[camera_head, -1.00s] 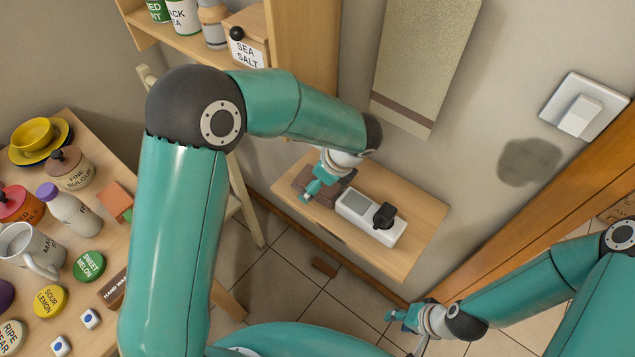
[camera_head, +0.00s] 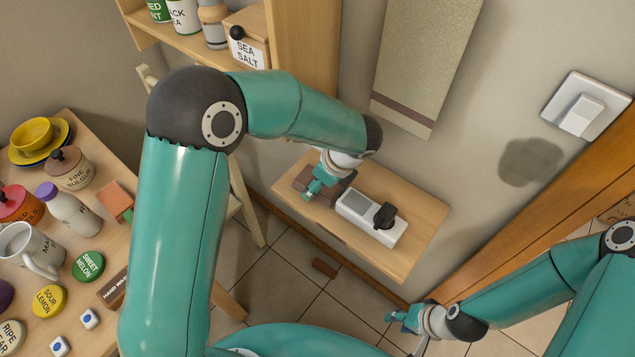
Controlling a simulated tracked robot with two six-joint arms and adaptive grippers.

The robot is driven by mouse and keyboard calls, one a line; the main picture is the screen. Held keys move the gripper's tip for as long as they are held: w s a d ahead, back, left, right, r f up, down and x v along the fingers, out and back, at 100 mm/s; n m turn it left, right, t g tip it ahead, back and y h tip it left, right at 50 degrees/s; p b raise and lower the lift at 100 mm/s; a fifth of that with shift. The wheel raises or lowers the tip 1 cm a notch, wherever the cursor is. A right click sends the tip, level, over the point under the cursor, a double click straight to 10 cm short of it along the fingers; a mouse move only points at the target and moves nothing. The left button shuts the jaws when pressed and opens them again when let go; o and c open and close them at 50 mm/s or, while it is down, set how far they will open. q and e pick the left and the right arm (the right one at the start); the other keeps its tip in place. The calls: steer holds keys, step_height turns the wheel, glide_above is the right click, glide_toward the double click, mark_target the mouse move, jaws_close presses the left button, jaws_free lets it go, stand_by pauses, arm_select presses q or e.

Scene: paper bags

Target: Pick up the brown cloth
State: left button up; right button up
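A brown cloth (camera_head: 302,181) lies folded at the left end of the small wooden wall shelf (camera_head: 425,213). My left gripper (camera_head: 314,189) is over the cloth and covers part of it. Its fingers are small and partly hidden by its own wrist, so I cannot tell whether they are open or shut, or whether they touch the cloth. My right gripper (camera_head: 395,318) is low at the right, over the tiled floor and away from the cloth. Its finger gap is too small to make out.
A white device with a black knob (camera_head: 365,212) stands on the shelf, right of the cloth. A small brown block (camera_head: 324,267) lies on the floor. A table with jars, mugs and dishes (camera_head: 105,255) fills the left.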

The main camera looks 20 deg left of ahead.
arm_select(q)
steer(key=shift+r, duration=0.35)
steer(key=shift+s+r, duration=0.1)
steer(key=shift+r, duration=0.1)
step_height(320, 180, up, 7)
steer(key=shift+f, duration=0.15)
steer(key=s+a+b, duration=0.1)
steer(key=s+a, duration=0.2)
steer(key=s, duration=0.6)
steer(key=s+a+b, duration=0.2)
steer(key=s+a, duration=0.1)
steer(key=s, duration=0.6)
steer(key=shift+s+a+f, duration=0.15)
steer(key=shift+s+a, duration=0.2)
steer(key=shift+a, duration=0.05)
